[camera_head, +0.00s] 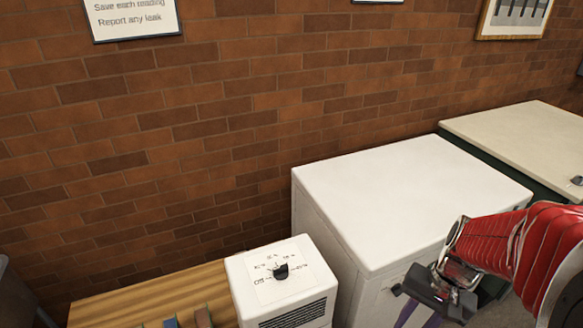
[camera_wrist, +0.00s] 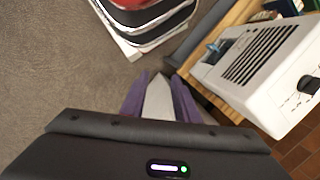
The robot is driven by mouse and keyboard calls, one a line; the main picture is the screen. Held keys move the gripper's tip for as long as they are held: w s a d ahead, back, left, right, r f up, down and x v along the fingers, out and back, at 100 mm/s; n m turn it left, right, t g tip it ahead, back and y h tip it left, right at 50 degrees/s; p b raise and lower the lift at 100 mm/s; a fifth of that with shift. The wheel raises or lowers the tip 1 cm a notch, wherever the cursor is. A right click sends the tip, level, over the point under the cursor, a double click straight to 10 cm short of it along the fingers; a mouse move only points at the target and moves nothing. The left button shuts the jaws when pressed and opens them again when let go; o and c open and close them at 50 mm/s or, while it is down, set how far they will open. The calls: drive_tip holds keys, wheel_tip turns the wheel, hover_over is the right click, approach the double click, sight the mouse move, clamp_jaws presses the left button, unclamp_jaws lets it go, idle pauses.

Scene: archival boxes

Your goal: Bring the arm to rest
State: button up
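My gripper (camera_head: 418,318) is at the lower right of the head view, at the end of my red arm. It hangs in front of the large white cabinet's side, pointing down, with its fingertips cut off by the frame edge. Its two purple fingers also show in the wrist view (camera_wrist: 160,80), standing apart. A pale grey wedge shows between them; I cannot tell what it is. I see no object clearly held.
The white cabinet (camera_head: 410,190) stands close beside my arm. A small white unit with a black dial (camera_head: 281,270) sits on a wooden bench (camera_head: 150,300). A pale-topped counter (camera_head: 525,140) is at the right. A brick wall (camera_head: 200,140) runs behind. Grey floor (camera_wrist: 60,60) shows clear at left.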

drive_tip(key=a+r+n+t+h, duration=0.2)
drive_tip(key=a+r+n+t, duration=0.4)
drive_tip(key=a+r, duration=0.6)
wheel_tip(320, 180, up, 4)
drive_tip(key=shift+a+n, duration=0.15)
drive_tip(key=shift+n, duration=0.75)
drive_tip(key=shift+w, duration=0.1)
